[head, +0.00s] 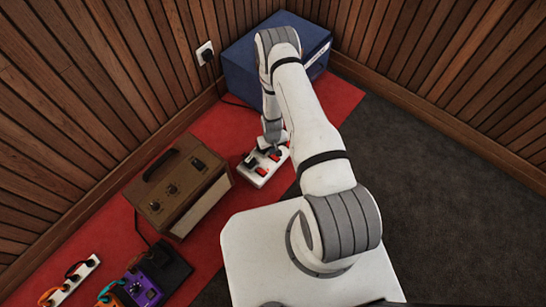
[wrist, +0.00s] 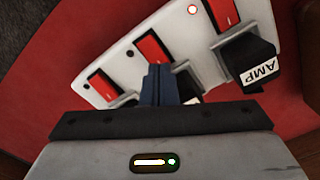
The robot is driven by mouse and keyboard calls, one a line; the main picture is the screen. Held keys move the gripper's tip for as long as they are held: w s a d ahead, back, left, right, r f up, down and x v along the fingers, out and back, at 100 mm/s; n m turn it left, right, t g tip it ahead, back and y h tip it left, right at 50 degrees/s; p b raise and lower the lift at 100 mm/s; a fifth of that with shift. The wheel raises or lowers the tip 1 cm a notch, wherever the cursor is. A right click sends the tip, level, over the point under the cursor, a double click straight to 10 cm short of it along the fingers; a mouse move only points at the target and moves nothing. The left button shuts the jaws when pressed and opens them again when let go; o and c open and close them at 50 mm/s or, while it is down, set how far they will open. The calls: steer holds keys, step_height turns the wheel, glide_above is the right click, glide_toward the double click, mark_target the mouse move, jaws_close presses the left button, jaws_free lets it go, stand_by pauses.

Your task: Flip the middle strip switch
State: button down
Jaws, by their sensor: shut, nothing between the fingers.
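A white power strip (wrist: 128,55) with three red rocker switches lies on the red mat. The middle switch (wrist: 151,46) sits between one at the left (wrist: 103,84) and one at the upper right (wrist: 214,12). My gripper (wrist: 158,72) is shut and empty, its fingertips at the near end of the middle switch and covering part of it. I cannot tell whether they touch. In the head view the strip (head: 258,180) lies under my gripper (head: 271,141), partly hidden by my arm.
Black plugs stand beside the switches; one is labelled AMP (wrist: 250,62). A small light (wrist: 192,10) glows near the upper-right switch. A brown amplifier (head: 180,185) stands left of the strip, a blue box (head: 240,75) behind. A second strip (head: 72,280) and purple pedal (head: 143,288) lie lower left.

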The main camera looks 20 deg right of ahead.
steer(key=shift+f+b, duration=0.8)
steer(key=shift+f, duration=0.1)
stand_by(0.3)
steer(key=shift+r, duration=0.15)
steer(key=shift+r+p, duration=2.25)
steer(key=shift+r, duration=1.2)
